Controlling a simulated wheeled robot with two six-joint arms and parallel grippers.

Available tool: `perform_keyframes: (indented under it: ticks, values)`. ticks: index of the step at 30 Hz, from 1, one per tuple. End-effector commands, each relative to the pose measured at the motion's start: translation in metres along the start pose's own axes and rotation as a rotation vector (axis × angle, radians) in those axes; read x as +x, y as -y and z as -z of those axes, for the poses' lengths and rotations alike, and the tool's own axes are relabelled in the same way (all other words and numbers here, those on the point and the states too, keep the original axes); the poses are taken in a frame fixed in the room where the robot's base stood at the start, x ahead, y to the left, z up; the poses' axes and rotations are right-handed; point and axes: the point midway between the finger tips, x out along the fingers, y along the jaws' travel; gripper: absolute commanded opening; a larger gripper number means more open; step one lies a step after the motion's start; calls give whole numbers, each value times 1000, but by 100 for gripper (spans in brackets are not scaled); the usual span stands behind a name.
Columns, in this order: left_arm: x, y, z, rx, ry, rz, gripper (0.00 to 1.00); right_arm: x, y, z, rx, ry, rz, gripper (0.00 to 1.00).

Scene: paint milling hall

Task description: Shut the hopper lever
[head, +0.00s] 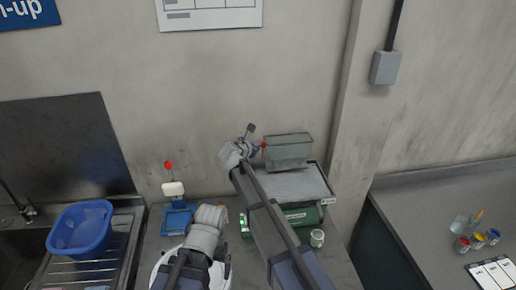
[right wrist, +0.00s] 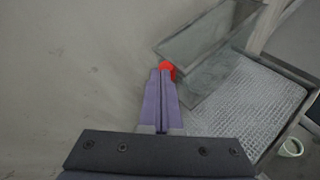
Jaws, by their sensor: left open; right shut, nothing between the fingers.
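The hopper (head: 288,153) is a grey open-topped bin above the tray of a green machine (head: 302,217). A red lever knob (head: 263,144) shows at its left side; the rest of the lever is hidden. My right gripper (head: 258,146) is shut and empty, its purple fingertips right at the knob. In the right wrist view the knob (right wrist: 168,70) sits just beyond and right of the fingertips (right wrist: 160,72), partly covered; I cannot tell whether they touch. The hopper (right wrist: 205,55) is to their right. My left gripper (head: 222,262) is open, low over the bench, its fingers mostly hidden.
A grey textured tray (head: 295,185) lies below the hopper. A blue device (head: 177,220) with a red-topped stem stands left, beside a blue basin (head: 80,229) at the sink. A white cup (head: 317,238) stands near the machine. The wall is close behind.

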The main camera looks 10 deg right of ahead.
Motion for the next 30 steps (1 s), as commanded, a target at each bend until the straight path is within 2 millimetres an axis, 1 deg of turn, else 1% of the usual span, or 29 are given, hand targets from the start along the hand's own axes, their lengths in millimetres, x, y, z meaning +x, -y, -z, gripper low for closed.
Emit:
perform_keyframes:
  ticks: [3, 11, 25, 30]
  values:
    - [-2, 0, 0, 0, 0, 0, 97, 4, -4, -3, 0, 0, 0, 0]
    - [-2, 0, 0, 0, 0, 0, 97, 8, -8, -4, 0, 1, 0, 0]
    - [-3, 0, 0, 0, 0, 0, 97, 8, -8, -5, -1, 2, -1, 0]
    - [-8, 1, 0, 0, 0, 0, 97, 6, -10, -9, -1, 2, -1, 0]
